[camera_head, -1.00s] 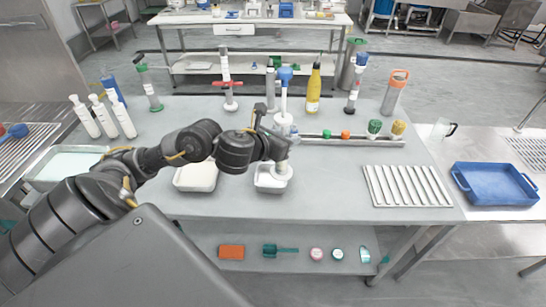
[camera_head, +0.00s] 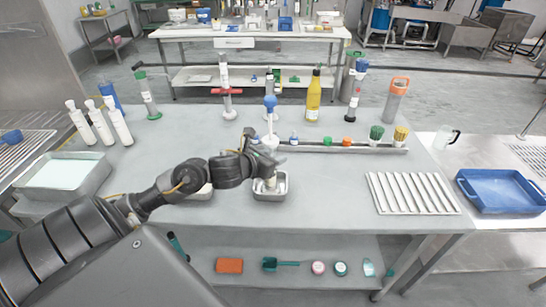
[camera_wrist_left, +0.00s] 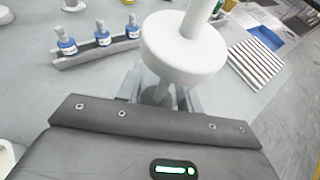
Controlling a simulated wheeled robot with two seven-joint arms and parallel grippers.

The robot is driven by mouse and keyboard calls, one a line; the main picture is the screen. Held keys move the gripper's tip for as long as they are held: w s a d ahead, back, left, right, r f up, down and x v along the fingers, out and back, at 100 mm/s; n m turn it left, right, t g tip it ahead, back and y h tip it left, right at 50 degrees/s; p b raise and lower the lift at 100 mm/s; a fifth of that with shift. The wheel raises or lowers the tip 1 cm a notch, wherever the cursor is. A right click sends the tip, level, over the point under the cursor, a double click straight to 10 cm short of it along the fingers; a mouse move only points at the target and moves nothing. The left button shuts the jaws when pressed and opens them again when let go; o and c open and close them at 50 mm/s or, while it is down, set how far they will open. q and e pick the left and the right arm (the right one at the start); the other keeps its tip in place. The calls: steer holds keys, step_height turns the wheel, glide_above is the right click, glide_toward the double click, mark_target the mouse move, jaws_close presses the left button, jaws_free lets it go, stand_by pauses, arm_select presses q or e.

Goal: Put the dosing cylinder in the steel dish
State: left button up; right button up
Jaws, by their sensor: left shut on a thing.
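The dosing cylinder (camera_head: 270,122) is a slim, pale, roughly upright tube with a blue top and a wide white collar. My left gripper (camera_head: 268,163) is shut on it below the collar. The steel dish (camera_head: 287,188) is a small metal pan near the front of the table. The cylinder's lower end shows within the dish's outline; I cannot tell whether it touches the bottom. In the left wrist view the white collar (camera_wrist_left: 183,45) fills the upper middle and partly hides the dish (camera_wrist_left: 130,84). The fingertips are hidden there. My right gripper is not in view.
Another pan (camera_head: 202,193) is partly hidden behind my left arm. A long rack (camera_head: 340,149) with small items lies behind the dish. A ribbed tray (camera_head: 412,193) and blue tray (camera_head: 500,190) are to the right. White bottles (camera_head: 100,123) stand left. The table between dish and ribbed tray is clear.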

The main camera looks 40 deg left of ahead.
arm_select(q)
steer(key=shift+f, duration=0.15)
steer(key=o, duration=1.2)
steer(key=shift+s+r, duration=0.1)
steer(key=shift+r, duration=0.2)
steer(key=p+v, duration=0.4)
steer(key=v, duration=0.7)
steer(key=shift+s, duration=0.4)
